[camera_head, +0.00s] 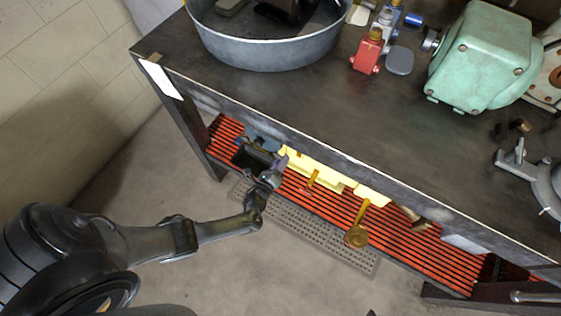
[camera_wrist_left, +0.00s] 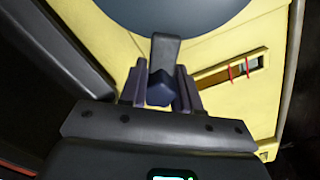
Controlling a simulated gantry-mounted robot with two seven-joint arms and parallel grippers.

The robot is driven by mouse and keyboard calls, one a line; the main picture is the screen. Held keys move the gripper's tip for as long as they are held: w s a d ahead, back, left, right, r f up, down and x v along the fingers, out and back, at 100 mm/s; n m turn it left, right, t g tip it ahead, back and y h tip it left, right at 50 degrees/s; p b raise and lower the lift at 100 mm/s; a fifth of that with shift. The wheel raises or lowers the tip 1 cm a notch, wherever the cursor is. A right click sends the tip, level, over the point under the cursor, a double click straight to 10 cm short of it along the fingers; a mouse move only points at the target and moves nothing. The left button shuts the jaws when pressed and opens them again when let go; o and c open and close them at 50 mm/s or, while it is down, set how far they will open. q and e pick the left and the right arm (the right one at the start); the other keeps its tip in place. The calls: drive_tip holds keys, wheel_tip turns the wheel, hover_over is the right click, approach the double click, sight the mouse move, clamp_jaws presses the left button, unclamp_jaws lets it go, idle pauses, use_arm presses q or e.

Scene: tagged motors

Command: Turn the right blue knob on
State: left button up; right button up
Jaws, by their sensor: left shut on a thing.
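A yellow unit (camera_head: 318,172) sits under the bench top on the red slatted shelf. In the left wrist view its yellow face (camera_wrist_left: 105,50) carries a large dark disc (camera_wrist_left: 180,12) with a dark blue-grey knob (camera_wrist_left: 165,52) standing out from it. My left gripper (camera_wrist_left: 161,88) is shut on this knob, one finger on each side. In the head view the left gripper (camera_head: 276,168) reaches under the bench edge at the left end of the yellow unit. The knob is too small and covered to make out there. My right gripper is not in view.
The dark bench top (camera_head: 290,105) overhangs the red slatted shelf (camera_head: 330,207). A metal tub (camera_head: 265,52), a red part (camera_head: 366,56) and a green motor (camera_head: 480,60) stand on top. The floor in front is mostly clear.

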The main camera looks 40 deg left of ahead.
use_arm(q)
drive_tip(key=shift+s+f, duration=0.1)
drive_tip(key=shift+f, duration=0.1)
drive_tip(key=o, duration=0.7)
drive_tip(key=shift+o, duration=0.2)
drive_tip(key=shift+w+r, duration=0.1)
drive_tip(key=shift+w, duration=0.1)
drive_tip(key=shift+s, duration=0.1)
drive_tip(key=s+d+p, duration=0.2)
drive_tip(key=s+p, duration=0.1)
drive_tip(key=s, duration=0.7)
drive_tip(key=shift+s+r, duration=0.15)
drive_tip(key=shift+s, duration=0.1)
